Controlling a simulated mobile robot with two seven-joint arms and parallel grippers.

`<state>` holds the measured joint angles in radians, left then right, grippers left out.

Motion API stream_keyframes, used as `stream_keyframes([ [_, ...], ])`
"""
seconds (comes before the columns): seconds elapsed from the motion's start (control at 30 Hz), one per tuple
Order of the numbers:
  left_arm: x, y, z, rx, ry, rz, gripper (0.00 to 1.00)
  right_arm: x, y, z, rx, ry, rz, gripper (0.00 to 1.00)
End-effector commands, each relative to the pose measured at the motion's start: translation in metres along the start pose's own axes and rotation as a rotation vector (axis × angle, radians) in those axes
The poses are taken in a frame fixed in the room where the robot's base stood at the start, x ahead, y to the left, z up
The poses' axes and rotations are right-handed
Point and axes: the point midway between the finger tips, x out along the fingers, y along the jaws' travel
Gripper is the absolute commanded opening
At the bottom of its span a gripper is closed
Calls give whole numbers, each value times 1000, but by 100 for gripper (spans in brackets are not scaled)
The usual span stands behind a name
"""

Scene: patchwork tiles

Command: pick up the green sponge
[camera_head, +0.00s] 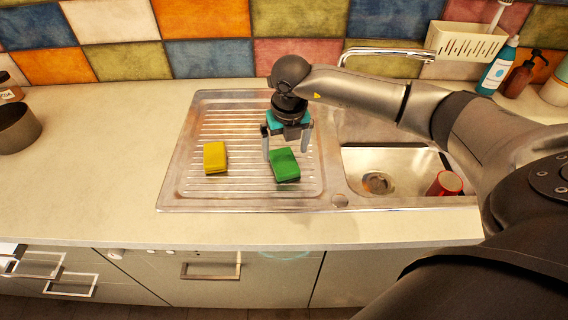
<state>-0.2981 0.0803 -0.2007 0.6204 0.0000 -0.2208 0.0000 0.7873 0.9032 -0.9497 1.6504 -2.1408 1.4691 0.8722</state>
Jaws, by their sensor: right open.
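The green sponge (285,166) lies on the ribbed drainboard (240,117) left of the sink basin. My right gripper (285,155) points down over the sponge's far part, its two fingers apart, one toward each side of it. Nothing is held between the fingers. I cannot tell how far the fingertips are above the drainboard. My left gripper is not in view.
A yellow sponge (215,157) lies on the drainboard to the left. The sink basin (365,163) at right holds a red cup (444,184). A faucet (388,53) arches behind. A dark pot (17,128) stands far left; the counter between is clear.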

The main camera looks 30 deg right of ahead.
Motion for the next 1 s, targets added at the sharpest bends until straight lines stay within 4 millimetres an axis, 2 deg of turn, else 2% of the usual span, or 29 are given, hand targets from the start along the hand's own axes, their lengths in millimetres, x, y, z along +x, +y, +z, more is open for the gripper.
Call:
stream_keyframes([
  [0.1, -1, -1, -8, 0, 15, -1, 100, 12, 0, 0, 1, 5, -1, 100],
  [0.4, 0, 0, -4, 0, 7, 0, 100, 49, -1, 2, 1, 4, 0, 100],
  [0.67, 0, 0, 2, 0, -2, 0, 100, 52, -1, 2, 0, 2, 0, 100],
  [1.0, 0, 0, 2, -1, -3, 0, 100, 51, -1, 3, 0, 2, 0, 64],
])
